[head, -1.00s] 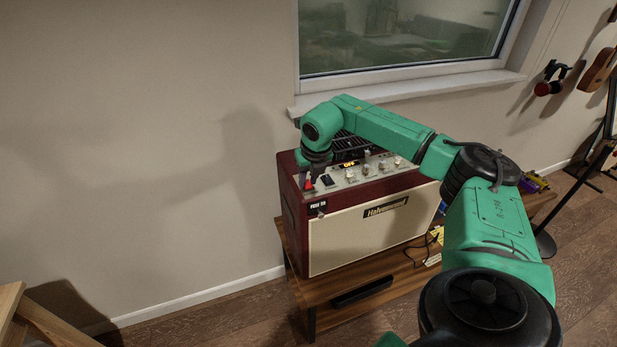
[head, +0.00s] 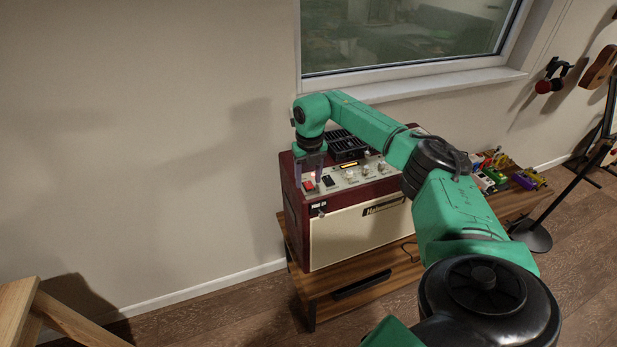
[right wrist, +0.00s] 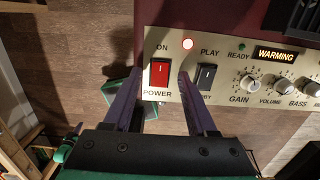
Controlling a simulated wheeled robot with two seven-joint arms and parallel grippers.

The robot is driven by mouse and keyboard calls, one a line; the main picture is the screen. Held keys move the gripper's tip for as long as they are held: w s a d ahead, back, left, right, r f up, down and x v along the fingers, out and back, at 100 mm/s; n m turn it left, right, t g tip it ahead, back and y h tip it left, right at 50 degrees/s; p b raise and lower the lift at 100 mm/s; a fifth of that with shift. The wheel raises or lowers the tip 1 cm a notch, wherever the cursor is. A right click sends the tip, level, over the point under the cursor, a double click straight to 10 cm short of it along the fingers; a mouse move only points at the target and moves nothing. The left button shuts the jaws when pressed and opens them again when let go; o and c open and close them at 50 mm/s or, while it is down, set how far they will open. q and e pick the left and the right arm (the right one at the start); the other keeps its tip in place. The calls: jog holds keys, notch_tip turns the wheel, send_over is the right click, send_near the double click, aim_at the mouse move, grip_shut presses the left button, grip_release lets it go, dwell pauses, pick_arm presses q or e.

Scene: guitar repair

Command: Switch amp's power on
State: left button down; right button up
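The maroon and cream amp (head: 358,232) stands on a low wooden bench against the wall. On its top panel, the red POWER switch (right wrist: 160,73) sits at the left end, below the word ON. A black PLAY switch (right wrist: 206,77) is to the right. My right gripper (right wrist: 161,80) is open and empty, its fingers either side of the red switch in the picture; contact cannot be told. In the head view the right gripper (head: 312,170) is over the panel's left end. My left gripper is out of view.
The wooden bench (head: 345,278) carries several small coloured items (head: 490,178) right of the amp. Knobs (right wrist: 252,84) line the panel to the right. A black stand (head: 535,236) is at the right. The wall left of the amp is clear.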

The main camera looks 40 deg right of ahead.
aim_at(309, 186)
jog(key=shift+r, duration=0.45)
notch_tip(309, 186, up, 14)
jog(key=b, duration=0.2)
jog(key=shift+s+a+f+b, duration=0.15)
jog(key=shift+s+f+b, duration=0.05)
jog(key=shift+s+b, duration=0.2)
jog(key=shift+a, duration=0.1)
